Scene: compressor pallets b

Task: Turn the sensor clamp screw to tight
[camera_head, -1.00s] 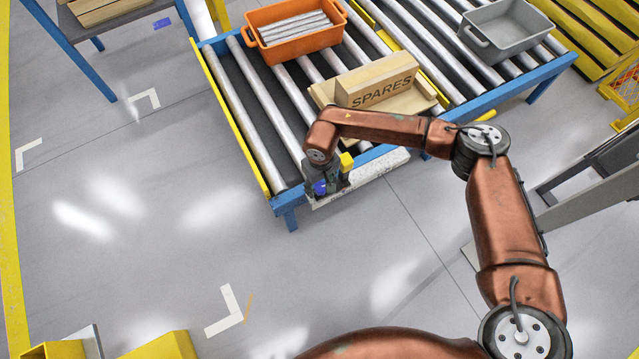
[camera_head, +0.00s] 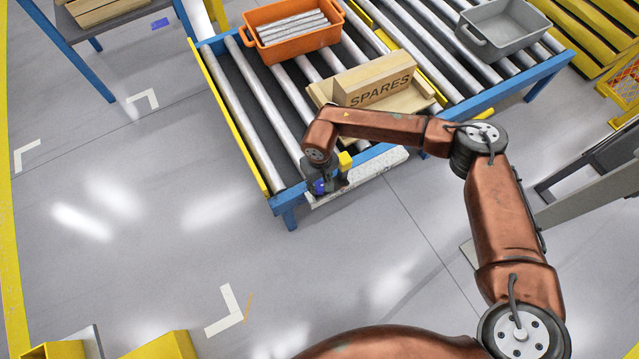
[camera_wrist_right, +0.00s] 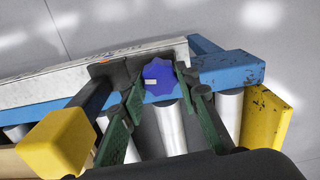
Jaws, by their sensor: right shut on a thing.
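The sensor clamp screw has a blue lobed knob (camera_wrist_right: 160,77) with a small pale mark near its lower left edge. In the head view the knob (camera_head: 320,187) shows at the conveyor's near edge, partly hidden by my right gripper. My right gripper (camera_wrist_right: 157,90) has its green fingers on either side of the knob, shut on it. The dark clamp body (camera_wrist_right: 115,72) sits just left of the knob, with a yellow block (camera_wrist_right: 58,140) on a dark arm beside it. My left gripper is in neither view.
A pale plate (camera_head: 375,178) lies along the frame's side. A wooden SPARES box (camera_head: 375,82), an orange crate (camera_head: 295,42) and a grey bin (camera_head: 505,35) stand on the rollers.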

